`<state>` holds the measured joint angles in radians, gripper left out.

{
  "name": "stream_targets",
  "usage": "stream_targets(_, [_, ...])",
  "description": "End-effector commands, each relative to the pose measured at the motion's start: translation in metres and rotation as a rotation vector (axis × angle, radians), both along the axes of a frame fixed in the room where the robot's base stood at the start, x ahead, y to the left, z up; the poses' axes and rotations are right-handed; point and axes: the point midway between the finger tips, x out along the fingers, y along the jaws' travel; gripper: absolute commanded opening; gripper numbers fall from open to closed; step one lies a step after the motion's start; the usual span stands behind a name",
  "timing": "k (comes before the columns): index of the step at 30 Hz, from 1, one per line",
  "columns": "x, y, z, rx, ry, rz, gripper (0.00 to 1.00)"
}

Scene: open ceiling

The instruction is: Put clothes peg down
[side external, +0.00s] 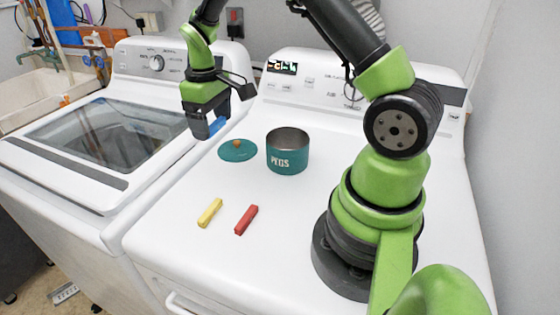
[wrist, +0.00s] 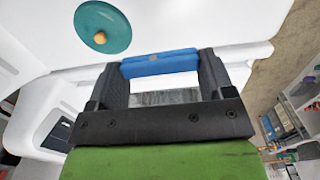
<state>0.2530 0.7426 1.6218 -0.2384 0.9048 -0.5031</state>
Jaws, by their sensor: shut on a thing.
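My gripper (side external: 211,133) is shut on a blue clothes peg, held in the air above the rear left edge of the white dryer top. The blue peg (wrist: 160,63) lies crosswise between the fingertips in the wrist view, and it also shows below my gripper in the side view (side external: 206,130). A yellow peg (side external: 210,212) and a red peg (side external: 246,219) lie apart on the dryer top towards the front. A teal pot marked PEGS (side external: 287,155) stands open to the right of my gripper; its inside bottom is hidden.
The teal lid with an orange knob (side external: 238,150) lies flat left of the pot; it also shows in the wrist view (wrist: 103,27). The washer (side external: 110,135) stands left across a gap. The dryer top (side external: 190,255) is clear around the loose pegs.

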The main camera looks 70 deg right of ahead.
Motion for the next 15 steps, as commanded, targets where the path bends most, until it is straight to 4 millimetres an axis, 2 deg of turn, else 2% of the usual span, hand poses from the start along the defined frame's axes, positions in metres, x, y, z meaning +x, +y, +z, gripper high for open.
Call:
stream_targets(1, [-0.013, -0.025, 0.009, -0.001, -0.003, -0.018, 0.53])
stream_targets(6, [-0.058, -0.079, 0.031, -0.002, -0.002, -0.022, 0.53])
stream_targets(9, [-0.08, -0.098, 0.039, -0.001, -0.001, -0.021, 0.53])
stream_targets(12, [-0.094, -0.109, 0.044, 0.0, 0.0, -0.018, 0.53])
stream_targets(15, [-0.101, -0.112, 0.038, 0.003, 0.003, -0.014, 0.53])
